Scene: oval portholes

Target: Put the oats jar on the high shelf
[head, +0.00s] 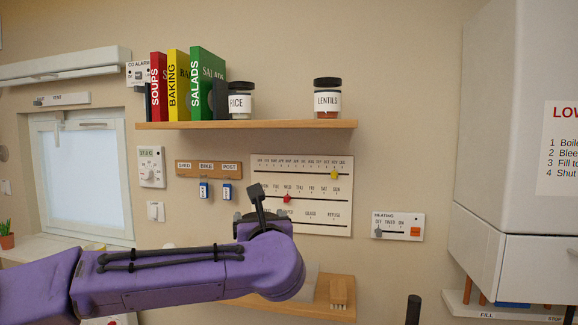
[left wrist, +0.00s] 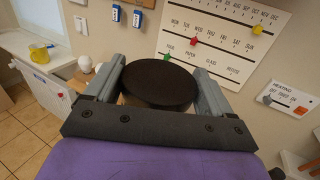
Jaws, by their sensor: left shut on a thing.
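My left gripper (left wrist: 158,70) is shut on a jar with a round black lid (left wrist: 158,88), its grey fingers on either side. The lid hides the jar's label and most of its body in the left wrist view. In the head view my purple left arm hides the jar, and only dark parts of the left gripper (head: 258,205) show, below the high shelf. The high wooden shelf (head: 280,125) is on the wall above and holds books, a rice jar (head: 240,101) and a lentils jar (head: 327,99). My right gripper is not in view.
Between the rice and lentils jars the shelf is bare. Red, yellow and green books (head: 207,85) stand at its left. Below hang a slider chart (head: 320,215) and key hooks (head: 209,169). A lower shelf holds a brush (head: 341,292). A white cabinet (head: 500,120) juts out at right.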

